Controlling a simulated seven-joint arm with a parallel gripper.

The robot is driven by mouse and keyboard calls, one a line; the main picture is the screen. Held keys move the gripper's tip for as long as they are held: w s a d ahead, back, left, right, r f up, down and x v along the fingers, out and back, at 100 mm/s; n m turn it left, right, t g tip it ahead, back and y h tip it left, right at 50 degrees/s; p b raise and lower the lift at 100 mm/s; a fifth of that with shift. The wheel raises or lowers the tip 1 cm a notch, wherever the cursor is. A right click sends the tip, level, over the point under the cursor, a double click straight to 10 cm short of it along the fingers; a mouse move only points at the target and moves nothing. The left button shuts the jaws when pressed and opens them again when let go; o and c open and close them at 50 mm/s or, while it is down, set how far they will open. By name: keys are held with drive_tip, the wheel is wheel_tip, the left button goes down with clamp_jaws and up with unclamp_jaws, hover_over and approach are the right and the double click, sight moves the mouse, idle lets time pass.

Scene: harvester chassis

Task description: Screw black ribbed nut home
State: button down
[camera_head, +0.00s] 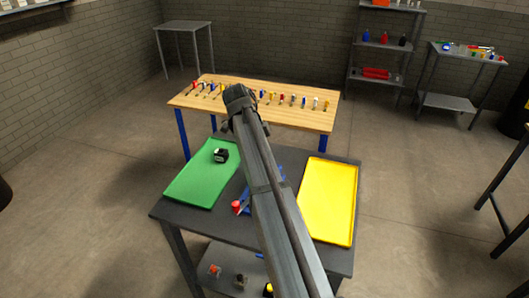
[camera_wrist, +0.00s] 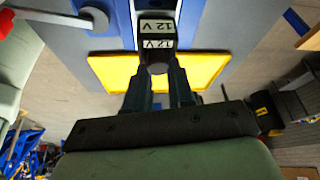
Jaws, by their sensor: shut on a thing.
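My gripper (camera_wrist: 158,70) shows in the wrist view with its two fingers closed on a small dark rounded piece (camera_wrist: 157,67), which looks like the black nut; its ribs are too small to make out. The piece sits right against a black block with two white "12 V" labels (camera_wrist: 157,27). Whether its thread is engaged cannot be told. The block is by a blue and grey chassis (camera_wrist: 118,18). In the head view my arm covers the gripper, the nut and most of the blue chassis (camera_head: 245,198).
A green tray (camera_head: 190,185) with a black white-marked block (camera_head: 221,155) lies left on the dark table (camera_head: 180,214). A yellow tray (camera_head: 328,200), empty where visible, lies right. A red-topped part (camera_head: 236,207) stands by the chassis. A wooden bench (camera_head: 210,100) with several coloured tools stands behind.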

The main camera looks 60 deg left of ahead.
drive_tip(key=m+g+h, duration=0.1)
drive_tip(key=m, duration=0.3)
drive_tip(key=c, duration=1.2)
unclamp_jaws()
drive_tip(key=shift+o, duration=0.2)
drive_tip(key=n, duration=0.3)
drive_tip(key=shift+d+t+y, duration=0.15)
drive_tip(key=shift+t+y, duration=0.15)
drive_tip(key=shift+t, duration=0.1)
drive_tip(key=shift+n+y, duration=0.3)
drive_tip(key=shift+n, duration=0.6)
